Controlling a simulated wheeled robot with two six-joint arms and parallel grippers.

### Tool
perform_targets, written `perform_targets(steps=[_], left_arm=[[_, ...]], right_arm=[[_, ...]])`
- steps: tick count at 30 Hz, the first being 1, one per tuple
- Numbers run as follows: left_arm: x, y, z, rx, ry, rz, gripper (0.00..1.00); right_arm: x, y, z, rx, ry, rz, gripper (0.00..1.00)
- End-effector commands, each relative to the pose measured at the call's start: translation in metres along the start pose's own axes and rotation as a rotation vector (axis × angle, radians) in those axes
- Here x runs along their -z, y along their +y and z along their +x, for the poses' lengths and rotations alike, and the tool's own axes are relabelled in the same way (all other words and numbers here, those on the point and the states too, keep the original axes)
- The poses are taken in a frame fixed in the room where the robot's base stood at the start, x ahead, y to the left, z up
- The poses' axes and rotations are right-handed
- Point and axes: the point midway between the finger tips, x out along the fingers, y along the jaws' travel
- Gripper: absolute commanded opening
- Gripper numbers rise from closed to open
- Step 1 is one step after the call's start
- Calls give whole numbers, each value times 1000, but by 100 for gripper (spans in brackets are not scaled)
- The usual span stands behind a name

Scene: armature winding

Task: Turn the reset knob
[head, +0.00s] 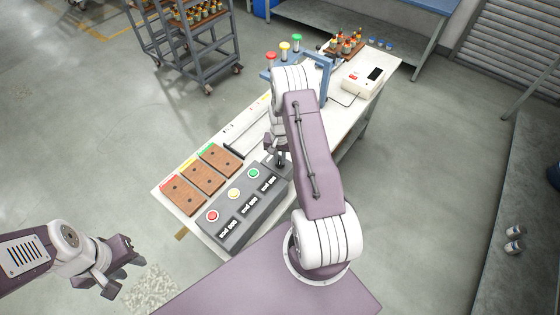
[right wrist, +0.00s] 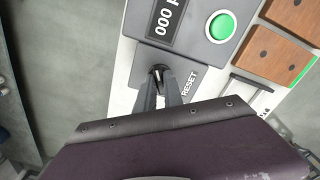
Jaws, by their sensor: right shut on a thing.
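The reset knob (right wrist: 157,69) is a small dark knob on a grey plate marked RESET, at the end of the grey control box (head: 228,232). In the right wrist view the two fingers of my right gripper (right wrist: 161,82) are shut on the knob, which is partly hidden between their tips. In the head view my right gripper (head: 279,155) points down at the box's far right end, and the arm covers part of it. My left gripper (head: 122,277) is open and empty, off the table at the lower left.
The box has red (head: 212,216), yellow (head: 233,194) and green (head: 254,173) buttons with counter displays. Several brown wooden boards (head: 206,177) lie left of it. A blue frame (head: 325,75) and a white device (head: 362,80) stand farther back on the white table.

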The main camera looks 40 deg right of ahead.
Motion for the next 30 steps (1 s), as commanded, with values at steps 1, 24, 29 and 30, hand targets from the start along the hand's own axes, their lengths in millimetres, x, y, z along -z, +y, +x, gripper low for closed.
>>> perform_targets(steps=[1, 24, 29, 30], left_arm=[[0, 0, 5, 0, 0, 0, 36], [-3, -1, 31, 0, 0, 0, 36], [-4, -1, 34, 0, 0, 0, 36], [-4, -1, 35, 0, 0, 0, 36]], right_arm=[[1, 0, 2, 1, 4, -41, 0], [1, 0, 0, 0, 4, -750, 0], [1, 0, 0, -1, 4, -862, 0], [1, 0, 0, -1, 3, -886, 0]])
